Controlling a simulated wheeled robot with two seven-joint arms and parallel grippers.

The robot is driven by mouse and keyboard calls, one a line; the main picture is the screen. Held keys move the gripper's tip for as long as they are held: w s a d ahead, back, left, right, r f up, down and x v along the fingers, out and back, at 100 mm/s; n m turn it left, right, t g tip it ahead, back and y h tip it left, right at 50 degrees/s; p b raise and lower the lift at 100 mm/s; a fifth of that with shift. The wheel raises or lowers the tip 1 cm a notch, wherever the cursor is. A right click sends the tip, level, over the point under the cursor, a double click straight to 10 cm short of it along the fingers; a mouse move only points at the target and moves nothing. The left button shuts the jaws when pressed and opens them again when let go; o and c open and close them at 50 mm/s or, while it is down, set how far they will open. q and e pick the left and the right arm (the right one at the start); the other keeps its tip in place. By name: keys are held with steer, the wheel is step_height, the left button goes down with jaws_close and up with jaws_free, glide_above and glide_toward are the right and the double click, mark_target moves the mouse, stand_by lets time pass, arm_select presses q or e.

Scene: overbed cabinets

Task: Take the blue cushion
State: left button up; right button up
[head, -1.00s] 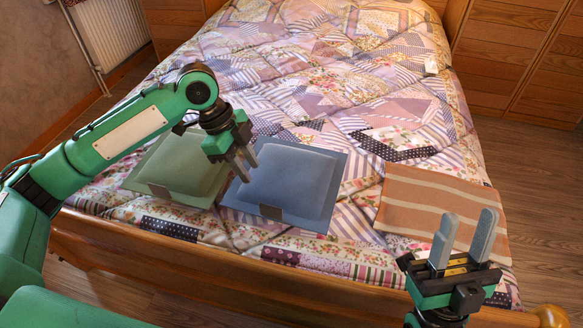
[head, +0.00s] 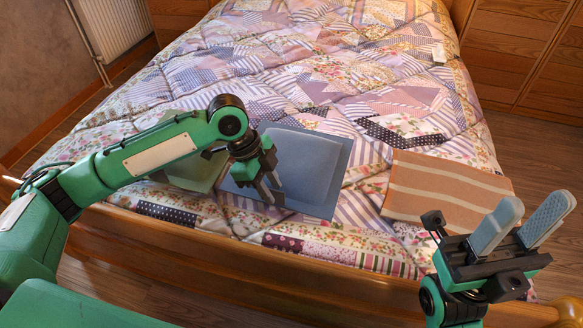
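The blue cushion (head: 307,160) lies flat on the bed near its foot end, with a flat border around a raised middle. My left gripper (head: 272,198) is over the cushion's near edge, pointing down. Its two fingers show a small gap and look open. The fingers hide the brown tab on that edge, and I cannot tell whether they touch it. My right gripper (head: 522,215) is open and empty, fingers pointing up, at the lower right beyond the bed's foot.
A green cushion (head: 203,172) lies to the left, partly behind my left arm. A folded orange striped blanket (head: 445,188) lies to the right. The wooden footboard (head: 200,250) runs along the near side. The quilt (head: 330,75) beyond is clear.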

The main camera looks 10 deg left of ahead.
arm_select(q)
steer(key=shift+d+f, duration=0.3)
steer(key=shift+f, duration=0.35)
jaws_close()
steer(key=shift+r, duration=0.15)
